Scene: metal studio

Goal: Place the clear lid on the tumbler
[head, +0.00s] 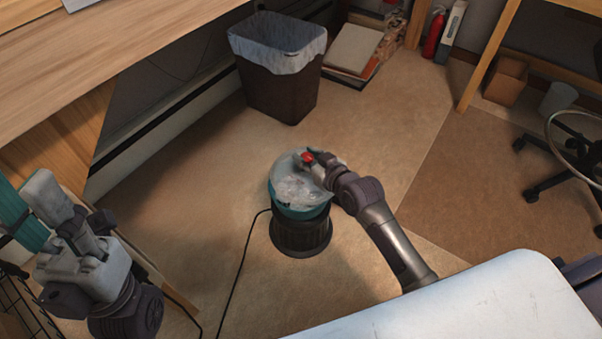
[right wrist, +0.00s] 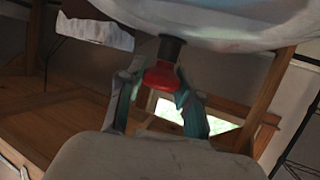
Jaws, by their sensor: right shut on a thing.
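The tumbler, a teal bowl (head: 300,211) on a dark ribbed base (head: 301,237), stands upright on the floor at the middle of the head view. My right gripper (head: 311,160) is shut on the lid's red knob (head: 307,157). The right wrist view shows the red knob (right wrist: 160,76) between both fingers, with the pale lid (right wrist: 200,18) beyond. My left gripper (head: 65,222) is at the lower left, away from the tumbler; its opening is unclear.
A black cable (head: 240,268) runs from the tumbler's base across the floor. A lined waste bin (head: 277,85) stands behind it. A wooden desk (head: 90,60) is at the upper left, an office chair (head: 565,160) at the right. The carpet around the tumbler is mostly clear.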

